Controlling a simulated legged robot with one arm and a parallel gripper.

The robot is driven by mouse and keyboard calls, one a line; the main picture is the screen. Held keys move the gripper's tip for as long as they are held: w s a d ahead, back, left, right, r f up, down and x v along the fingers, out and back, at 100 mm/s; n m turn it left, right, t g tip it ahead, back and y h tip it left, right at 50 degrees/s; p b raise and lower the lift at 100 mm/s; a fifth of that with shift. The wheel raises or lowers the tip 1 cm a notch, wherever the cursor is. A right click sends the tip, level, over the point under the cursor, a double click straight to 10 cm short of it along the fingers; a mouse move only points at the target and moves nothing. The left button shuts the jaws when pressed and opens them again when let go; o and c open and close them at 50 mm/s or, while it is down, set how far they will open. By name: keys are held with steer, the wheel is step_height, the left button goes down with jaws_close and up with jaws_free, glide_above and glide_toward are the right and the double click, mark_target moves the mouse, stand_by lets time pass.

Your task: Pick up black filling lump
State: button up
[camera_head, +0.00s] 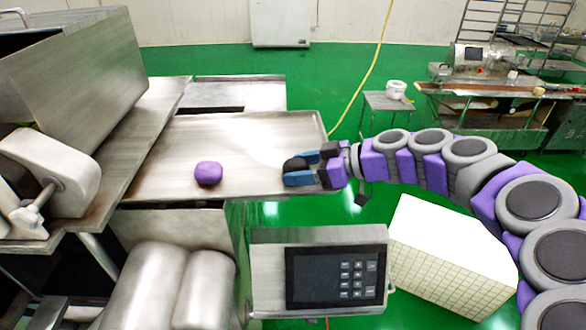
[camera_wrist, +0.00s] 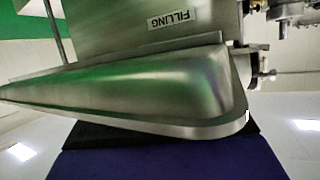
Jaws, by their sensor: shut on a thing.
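A black filling lump (camera_head: 295,164) shows in the head view at the right end of the steel tray, between the blue fingers of my gripper (camera_head: 301,168). My gripper is shut on the lump and partly covers it. I cannot tell whether the lump touches the tray or hangs just above it. In the wrist view the lump cannot be made out; dark and purple surfaces fill the bottom edge, below a steel part.
A purple lump (camera_head: 208,173) sits on the steel tray (camera_head: 245,135), left of my gripper. A control panel (camera_head: 335,277) stands below the tray. A white tiled box (camera_head: 450,250) stands at lower right. The wrist view shows a "FILLING" label (camera_wrist: 168,19).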

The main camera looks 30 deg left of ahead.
steer(key=shift+w+d, duration=0.1)
steer(key=shift+d, duration=0.4)
steer(key=shift+c, duration=0.8)
steer(key=shift+a+r, duration=0.1)
